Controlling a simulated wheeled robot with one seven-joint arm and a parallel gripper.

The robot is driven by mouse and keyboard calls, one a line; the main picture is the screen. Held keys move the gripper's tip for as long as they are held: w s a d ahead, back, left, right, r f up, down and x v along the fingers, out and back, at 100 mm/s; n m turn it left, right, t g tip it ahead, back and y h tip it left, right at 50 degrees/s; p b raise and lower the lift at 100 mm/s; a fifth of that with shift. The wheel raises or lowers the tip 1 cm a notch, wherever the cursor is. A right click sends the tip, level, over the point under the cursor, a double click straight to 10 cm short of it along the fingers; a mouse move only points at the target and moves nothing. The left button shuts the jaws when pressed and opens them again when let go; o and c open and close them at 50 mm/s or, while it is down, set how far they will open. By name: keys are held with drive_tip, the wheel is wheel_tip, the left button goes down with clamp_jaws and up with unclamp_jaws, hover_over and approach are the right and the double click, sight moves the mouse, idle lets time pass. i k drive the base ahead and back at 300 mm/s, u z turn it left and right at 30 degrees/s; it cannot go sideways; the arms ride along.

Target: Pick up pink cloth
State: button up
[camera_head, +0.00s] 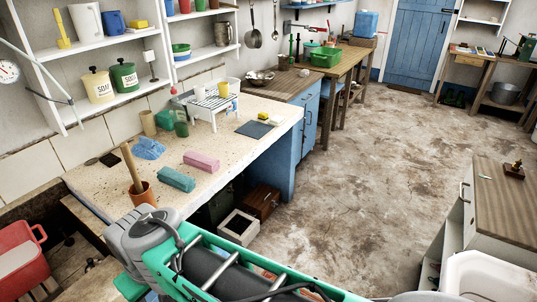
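The pink cloth (202,161) lies as a folded or rolled bundle on the speckled stone worktop (110,188) along the left wall. A teal cloth (177,179) of similar shape lies just in front of it, with a small gap between them. A crumpled blue cloth (149,148) lies to its left, towards the wall. Nothing covers the pink cloth. The green and grey structure across the bottom of the view seems to be part of my arm. My gripper's fingers do not show, so I cannot see whether it is open or shut.
Crates stand on the floor below. The floor (350,180) to the right is open.

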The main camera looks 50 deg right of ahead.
sight(201, 162)
drive_tip(key=z, duration=1.7)
drive_tip(key=i, duration=1.5)
